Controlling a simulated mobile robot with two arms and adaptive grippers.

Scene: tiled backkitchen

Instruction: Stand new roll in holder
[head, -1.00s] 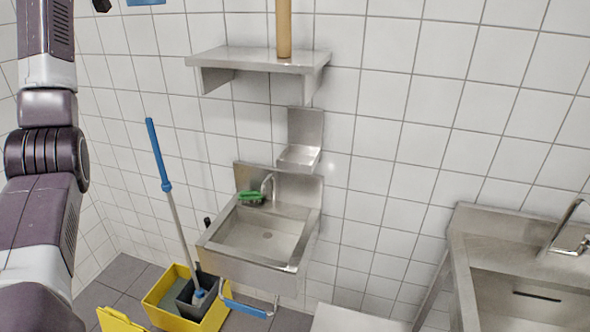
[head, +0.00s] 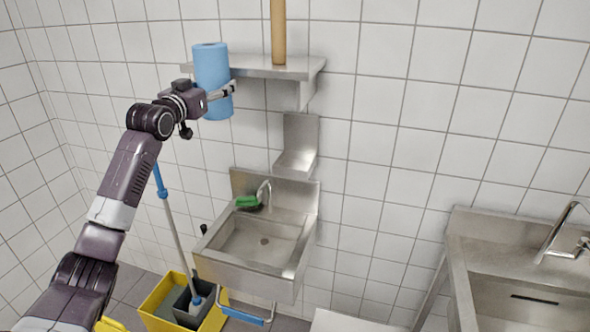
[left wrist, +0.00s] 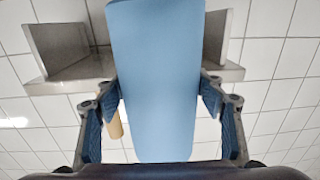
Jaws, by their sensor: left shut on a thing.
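A blue roll (head: 211,72) stands nearly upright in the grip of my left gripper (head: 220,92), in front of the left end of the wall shelf. In the left wrist view the blue roll (left wrist: 152,80) fills the space between the two fingers of my left gripper (left wrist: 158,92), which press on its sides. A bare brown tube (head: 278,32) stands on the steel shelf (head: 268,66); its top is cut off. A small steel wall holder (head: 297,150) with a tall back hangs below the shelf and is empty. My right gripper is out of view.
A steel hand basin (head: 250,243) with a tap and green brush (head: 247,202) is below. A mop (head: 174,225) stands in a yellow bucket (head: 163,296) at lower left. A larger sink (head: 520,285) is at right. The wall between is clear.

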